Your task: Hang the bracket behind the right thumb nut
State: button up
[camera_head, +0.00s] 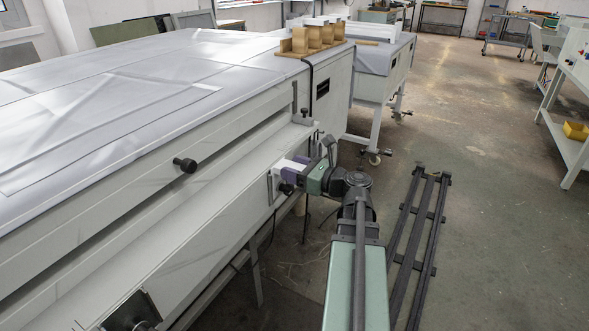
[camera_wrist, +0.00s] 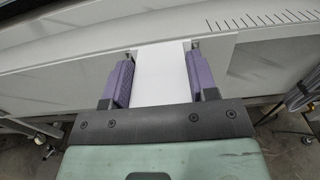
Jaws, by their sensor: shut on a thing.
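My gripper (camera_head: 284,176) is at the front side of the long white machine, its purple fingers pointing at the panel. In the wrist view, my gripper (camera_wrist: 161,62) is shut on a flat white piece, taken to be the bracket (camera_wrist: 162,78); it reaches to the machine's face. In the head view, the bracket (camera_head: 291,166) shows as a pale strip by the fingers. Another dark knob (camera_head: 185,164) stands out further left, and a small one (camera_head: 305,112) at the right corner. Contact between bracket and nut is hidden.
The machine (camera_head: 120,230) fills the left side. A wooden rack (camera_head: 312,40) stands on its top. A dark floor rail (camera_head: 420,225) runs to the right of my arm. A wheeled white table (camera_head: 375,88) stands behind; open floor lies to the right.

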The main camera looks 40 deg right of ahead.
jog(key=shift+f, duration=0.25)
jog(key=o, duration=1.1)
jog(key=v, duration=1.1)
jog(key=shift+a, duration=0.1)
